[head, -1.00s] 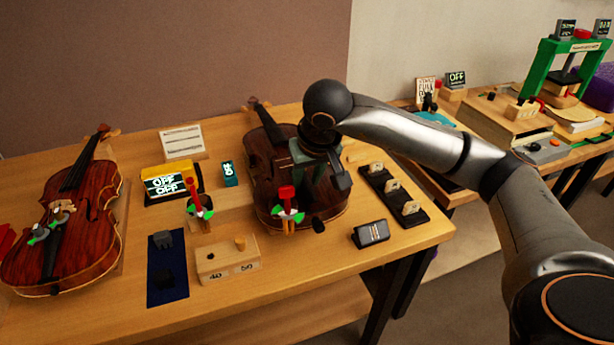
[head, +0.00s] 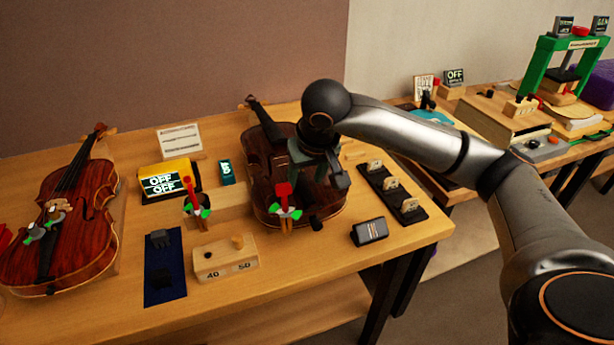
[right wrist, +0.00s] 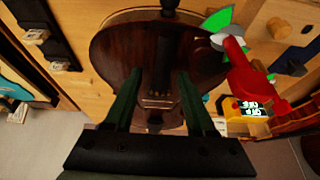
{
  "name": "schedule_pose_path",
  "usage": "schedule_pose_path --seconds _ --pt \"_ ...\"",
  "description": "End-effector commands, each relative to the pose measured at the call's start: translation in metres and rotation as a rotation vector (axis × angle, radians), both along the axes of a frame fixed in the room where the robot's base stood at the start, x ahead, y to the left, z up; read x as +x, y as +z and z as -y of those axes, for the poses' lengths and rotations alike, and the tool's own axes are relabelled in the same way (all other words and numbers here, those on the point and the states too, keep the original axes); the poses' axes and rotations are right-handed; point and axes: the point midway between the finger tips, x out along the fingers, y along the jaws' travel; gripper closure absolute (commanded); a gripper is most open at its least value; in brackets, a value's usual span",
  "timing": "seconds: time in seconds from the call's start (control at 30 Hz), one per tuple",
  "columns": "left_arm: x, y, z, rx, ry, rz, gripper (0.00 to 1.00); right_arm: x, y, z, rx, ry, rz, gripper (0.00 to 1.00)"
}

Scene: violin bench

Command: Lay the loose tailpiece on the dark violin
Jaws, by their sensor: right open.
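The dark violin (head: 262,170) lies on the bench in the middle of the head view, its neck pointing to the back. My right gripper (head: 310,165) is above its body and partly hides it. In the right wrist view the violin's body (right wrist: 115,45) fills the upper middle. The two green fingers of my right gripper (right wrist: 156,95) are spread wide. Between them a dark, narrow piece with small light marks, seemingly the tailpiece (right wrist: 158,80), shows against the violin's top. The fingers look apart from it. My left gripper is not in view.
A red-handled clamp (head: 284,190) stands close to the violin's near side. A wooden block marked 40 and 50 (head: 225,262), a blue mat (head: 165,295) with dark parts and a second violin (head: 90,205) are to the left. A black rack (head: 375,185) is on the right.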

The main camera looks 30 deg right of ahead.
Motion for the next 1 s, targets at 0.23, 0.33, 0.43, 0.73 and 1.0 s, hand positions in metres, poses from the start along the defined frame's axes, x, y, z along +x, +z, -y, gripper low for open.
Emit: schedule_pose_path --seconds 0.23,0.33,0.43,0.73,1.0 --pt "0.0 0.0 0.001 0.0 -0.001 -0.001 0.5 -0.011 0.031 -0.008 0.009 0.015 0.008 0.3" --pt "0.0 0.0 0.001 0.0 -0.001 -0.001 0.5 -0.02 0.052 -0.008 0.006 0.011 0.009 0.3" --pt "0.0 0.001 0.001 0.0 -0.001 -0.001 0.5 -0.028 0.073 -0.009 0.004 0.008 0.007 0.3" --pt "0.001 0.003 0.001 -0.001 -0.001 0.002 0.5 -0.045 0.111 -0.01 0.002 0.001 0.002 0.3" --pt "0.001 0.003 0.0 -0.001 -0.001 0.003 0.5 -0.047 0.116 -0.01 0.001 -0.001 0.0 0.3"
